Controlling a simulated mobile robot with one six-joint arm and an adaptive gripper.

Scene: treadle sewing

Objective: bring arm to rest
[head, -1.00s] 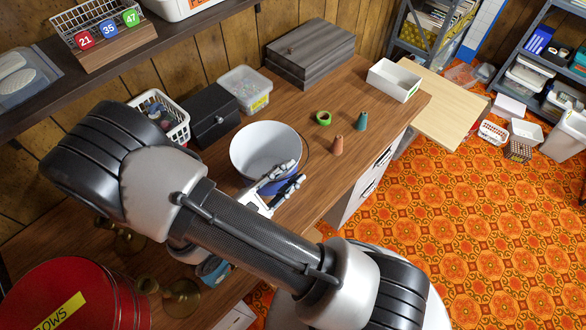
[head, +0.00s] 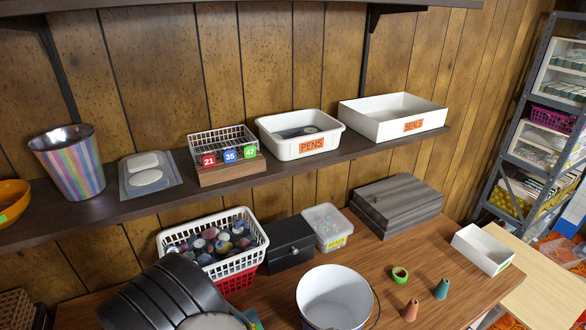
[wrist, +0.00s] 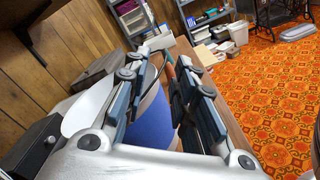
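My gripper (wrist: 160,78) shows in the wrist view with its two dark fingers spread apart and nothing clearly held between them. The blue outer side of a bucket (wrist: 153,122) shows between and beyond the fingers, with its white inside to the left. Whether a finger touches the bucket cannot be told. In the head view the bucket (head: 334,292) stands upright on the wooden table (head: 450,282), its thin handle down at the right. The gripper is outside the head view; only a dark part of my arm shows at bottom left.
Behind the bucket stand a white basket of spools (head: 213,250), a black box (head: 290,243), a clear tub (head: 328,226) and a grey wooden case (head: 397,205). A shelf (head: 100,220) holding bins runs above.

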